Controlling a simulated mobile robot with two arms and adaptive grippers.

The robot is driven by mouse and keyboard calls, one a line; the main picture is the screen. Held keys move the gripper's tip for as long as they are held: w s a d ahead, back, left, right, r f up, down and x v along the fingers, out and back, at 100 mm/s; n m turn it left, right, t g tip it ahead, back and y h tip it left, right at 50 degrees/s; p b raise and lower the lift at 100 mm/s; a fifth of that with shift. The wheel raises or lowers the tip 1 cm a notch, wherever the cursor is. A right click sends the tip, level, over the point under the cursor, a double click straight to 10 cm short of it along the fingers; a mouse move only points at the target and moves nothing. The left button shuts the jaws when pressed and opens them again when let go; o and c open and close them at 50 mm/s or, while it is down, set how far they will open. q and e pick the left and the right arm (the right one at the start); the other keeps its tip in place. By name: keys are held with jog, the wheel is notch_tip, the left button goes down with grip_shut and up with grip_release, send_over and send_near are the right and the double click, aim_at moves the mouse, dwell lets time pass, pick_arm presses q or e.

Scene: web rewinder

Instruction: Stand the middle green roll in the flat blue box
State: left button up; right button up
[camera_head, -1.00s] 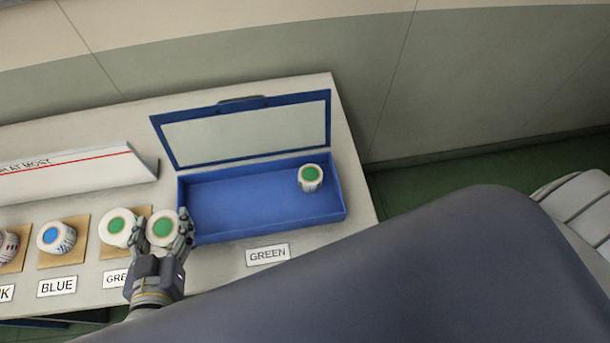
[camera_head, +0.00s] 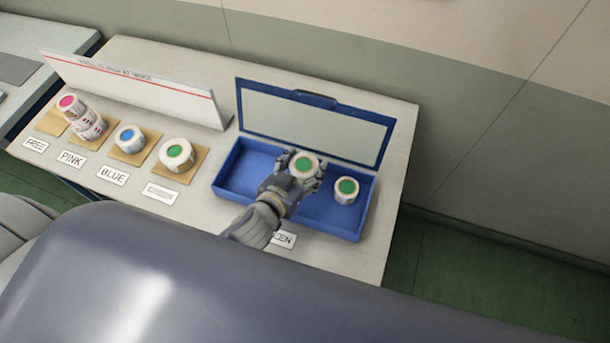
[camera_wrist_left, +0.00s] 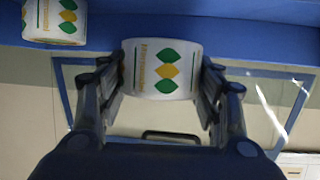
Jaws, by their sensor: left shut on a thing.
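My left gripper (camera_head: 296,178) is shut on a white roll with a green-centred top (camera_head: 303,165), inside or just over the left-middle part of the flat blue box (camera_head: 232,178). The held roll is upright; I cannot tell whether it touches the box floor. In the left wrist view the roll (camera_wrist_left: 161,68) sits between both fingers (camera_wrist_left: 161,85), its printed green and yellow leaves showing. A second green roll (camera_head: 346,190) stands in the right part of the box; it also shows in the left wrist view (camera_wrist_left: 55,20). My right gripper is not in view.
The box's windowed lid (camera_head: 312,125) stands open behind it. Another green roll (camera_head: 177,155), a blue roll (camera_head: 130,138) and stacked pink rolls (camera_head: 85,118) stand on pads to the left. A white sign (camera_head: 135,90) stands behind them.

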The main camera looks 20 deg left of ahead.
aim_at(304, 174)
pick_arm(q)
notch_tip(304, 174, down, 4)
jog(key=shift+d+r, duration=0.1)
jog(key=shift+r, duration=0.15)
jog(key=shift+f, duration=0.35)
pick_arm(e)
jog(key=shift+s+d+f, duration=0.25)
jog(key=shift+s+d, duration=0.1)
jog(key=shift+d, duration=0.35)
pick_arm(q)
jog(key=shift+f, duration=0.1)
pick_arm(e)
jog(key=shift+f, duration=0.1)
pick_arm(q)
jog(key=o, duration=1.1)
jog(key=shift+f, duration=0.1)
